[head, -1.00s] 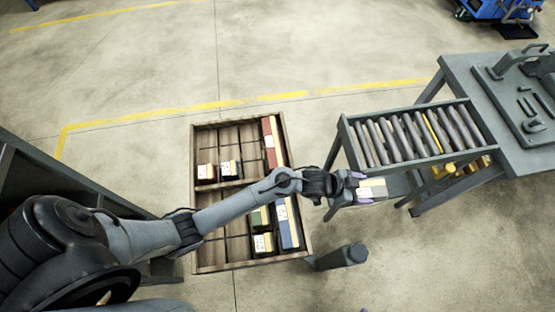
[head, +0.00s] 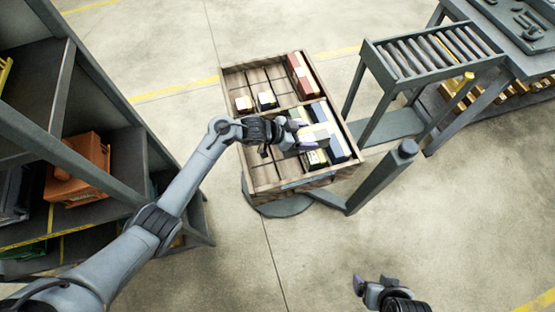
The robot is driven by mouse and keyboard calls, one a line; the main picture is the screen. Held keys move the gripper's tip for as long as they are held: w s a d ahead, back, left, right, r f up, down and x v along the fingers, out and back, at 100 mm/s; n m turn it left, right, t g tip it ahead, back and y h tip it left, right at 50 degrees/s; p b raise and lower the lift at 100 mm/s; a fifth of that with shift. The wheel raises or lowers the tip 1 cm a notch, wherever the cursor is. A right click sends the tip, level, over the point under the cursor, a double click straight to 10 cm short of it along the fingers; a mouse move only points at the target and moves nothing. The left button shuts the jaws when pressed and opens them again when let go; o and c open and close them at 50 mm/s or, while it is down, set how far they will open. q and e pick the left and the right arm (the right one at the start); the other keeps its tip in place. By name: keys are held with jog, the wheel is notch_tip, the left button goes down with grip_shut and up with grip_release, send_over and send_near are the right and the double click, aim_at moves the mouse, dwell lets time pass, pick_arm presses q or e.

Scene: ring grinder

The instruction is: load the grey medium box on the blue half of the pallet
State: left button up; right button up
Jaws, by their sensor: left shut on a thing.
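The pallet (head: 249,161) is a wooden, slatted tray with a far and a near half. Boxes with blue sides (head: 337,147) stand at the right of its near half. My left gripper (head: 313,138) is shut on a small box with a pale label, the grey medium box (head: 321,131), and holds it over the near half. The gripper partly hides the box, and I cannot tell its gap above the pallet. My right gripper (head: 374,284) is at the bottom right, fingers apart and empty, away from the pallet.
A red box (head: 302,75) and two small boxes (head: 266,99) stand in the far half. A roller conveyor (head: 425,52) is at the upper right, beside a grey post (head: 383,178). A shelf rack with an orange bin (head: 80,168) stands at left.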

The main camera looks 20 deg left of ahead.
aim_at(311, 127)
pick_arm(q)
jog(key=shift+w+r+b, duration=0.2)
jog(key=shift+w+r, duration=0.1)
jog(key=shift+w, duration=0.35)
jog(key=shift+w+r+b, duration=0.15)
jog(key=shift+w+r, duration=0.15)
jog(key=shift+w, duration=0.3)
jog(key=shift+w+a, duration=0.15)
jog(key=shift+s+a+f+b, duration=0.45)
jog(key=shift+s+a+f, duration=0.9)
jog(key=shift+f, duration=0.4)
jog(key=shift+s+a+f+b, duration=0.45)
jog(key=shift+s+a+f, duration=0.9)
jog(key=shift+f, duration=0.45)
jog(key=shift+s+a+f+b, duration=0.45)
jog(key=shift+s+a+f, duration=0.9)
jog(key=shift+f, duration=0.4)
pick_arm(e)
jog(key=shift+d+x, duration=0.1)
jog(key=shift+x, duration=0.85)
jog(key=shift+d+x, duration=0.15)
jog(key=shift+x, duration=0.8)
pick_arm(q)
jog(key=shift+f, duration=0.1)
jog(key=o, duration=1.6)
jog(key=shift+f, duration=0.1)
jog(key=shift+c, duration=0.2)
